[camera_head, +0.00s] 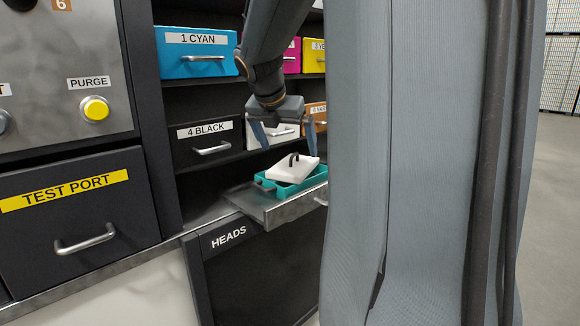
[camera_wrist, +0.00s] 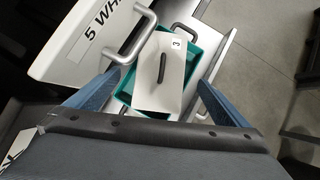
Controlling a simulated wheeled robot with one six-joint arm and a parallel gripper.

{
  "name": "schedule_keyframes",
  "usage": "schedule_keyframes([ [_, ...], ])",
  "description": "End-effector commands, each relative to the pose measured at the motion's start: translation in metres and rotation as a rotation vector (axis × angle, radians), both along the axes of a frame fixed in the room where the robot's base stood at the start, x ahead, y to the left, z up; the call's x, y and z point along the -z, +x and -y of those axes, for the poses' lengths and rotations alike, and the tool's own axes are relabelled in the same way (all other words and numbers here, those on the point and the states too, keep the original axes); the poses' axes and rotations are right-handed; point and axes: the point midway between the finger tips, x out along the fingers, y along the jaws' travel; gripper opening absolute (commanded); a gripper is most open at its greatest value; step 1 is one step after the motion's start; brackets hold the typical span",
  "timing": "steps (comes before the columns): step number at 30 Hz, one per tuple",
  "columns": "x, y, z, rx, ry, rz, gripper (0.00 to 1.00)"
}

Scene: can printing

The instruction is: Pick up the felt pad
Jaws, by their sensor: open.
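A white pad with a dark arched handle, which looks like the felt pad (camera_head: 300,174), lies tilted in a teal tray (camera_head: 290,190) on a pulled-out metal drawer (camera_head: 296,209). In the wrist view the pad (camera_wrist: 157,94) bears a small "3" label, and the teal tray (camera_wrist: 204,50) shows around it. My gripper (camera_head: 290,151) is open and empty above the pad, fingers pointing down. In the wrist view its blue fingers (camera_wrist: 162,82) stand at either side of the pad, apart from the handle.
Drawers labelled 1 CYAN (camera_head: 195,55) and 4 BLACK (camera_head: 207,145) are behind and left. A white drawer (camera_wrist: 85,40) labelled 5 sits close to my gripper. A TEST PORT drawer (camera_head: 75,215) is at left. My arm hides the right side; open floor (camera_wrist: 265,75) lies beyond the drawer.

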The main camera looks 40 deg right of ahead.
Motion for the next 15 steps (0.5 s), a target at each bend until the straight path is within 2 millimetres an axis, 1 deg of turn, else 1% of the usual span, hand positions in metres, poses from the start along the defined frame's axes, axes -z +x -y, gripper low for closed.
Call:
schedule_keyframes([
  [1,0.006,0.0,0.003,0.002,0.002,-0.004,1.0],
  [5,0.016,0.003,0.009,0.003,0.002,-0.002,1.0],
  [12,0.045,0.01,0.024,0.001,0.003,-0.003,1.0],
  [15,0.053,0.013,0.028,-0.001,0.002,-0.003,1.0],
])
